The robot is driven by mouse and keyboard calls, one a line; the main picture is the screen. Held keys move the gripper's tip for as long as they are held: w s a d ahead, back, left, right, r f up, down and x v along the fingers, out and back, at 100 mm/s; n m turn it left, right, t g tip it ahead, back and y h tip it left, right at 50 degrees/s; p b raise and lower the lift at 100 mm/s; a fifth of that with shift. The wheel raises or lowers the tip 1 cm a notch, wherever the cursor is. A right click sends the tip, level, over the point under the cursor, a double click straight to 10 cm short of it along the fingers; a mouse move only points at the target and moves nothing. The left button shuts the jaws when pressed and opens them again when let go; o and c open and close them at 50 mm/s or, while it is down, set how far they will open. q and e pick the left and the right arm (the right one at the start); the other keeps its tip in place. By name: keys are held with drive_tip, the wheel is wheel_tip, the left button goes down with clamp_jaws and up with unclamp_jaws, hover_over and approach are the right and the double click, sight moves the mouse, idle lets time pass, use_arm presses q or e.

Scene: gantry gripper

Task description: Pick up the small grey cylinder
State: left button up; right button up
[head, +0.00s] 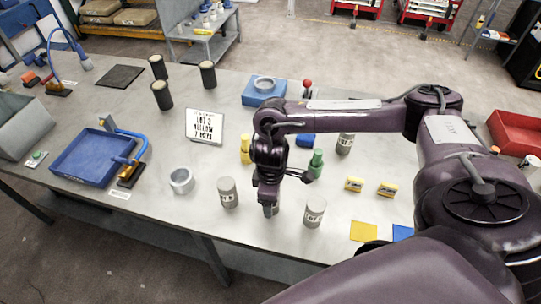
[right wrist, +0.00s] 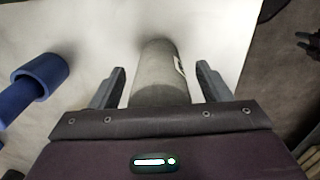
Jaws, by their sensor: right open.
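A grey cylinder (right wrist: 160,70) with a white label on its right side stands between the fingers of my right gripper (right wrist: 161,82) in the right wrist view. The fingers are open, one on each side, with a visible gap to it. In the head view my right gripper (head: 270,206) points down at the table's front part and hides most of this cylinder. Other grey labelled cylinders stand to its left (head: 228,193), to its right (head: 315,211) and further back (head: 345,143). My left gripper is not in view.
A green bottle (head: 316,164) and a yellow bottle (head: 245,150) stand close behind my right gripper. A silver ring-shaped roll (head: 181,181) lies to the left, near a blue tray (head: 90,158). Yellow blocks (head: 354,184) lie to the right. A blue hollow object (right wrist: 40,75) shows left in the wrist view.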

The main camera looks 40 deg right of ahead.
drive_tip(key=shift+w+f, duration=0.1)
drive_tip(key=shift+f, duration=0.65)
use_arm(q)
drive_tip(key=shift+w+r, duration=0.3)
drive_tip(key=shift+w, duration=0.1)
use_arm(e)
drive_tip(key=shift+f, duration=0.1)
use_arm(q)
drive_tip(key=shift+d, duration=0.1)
use_arm(e)
drive_tip(key=shift+c, duration=0.2)
drive_tip(key=c, duration=1.3)
drive_tip(key=shift+c, duration=0.2)
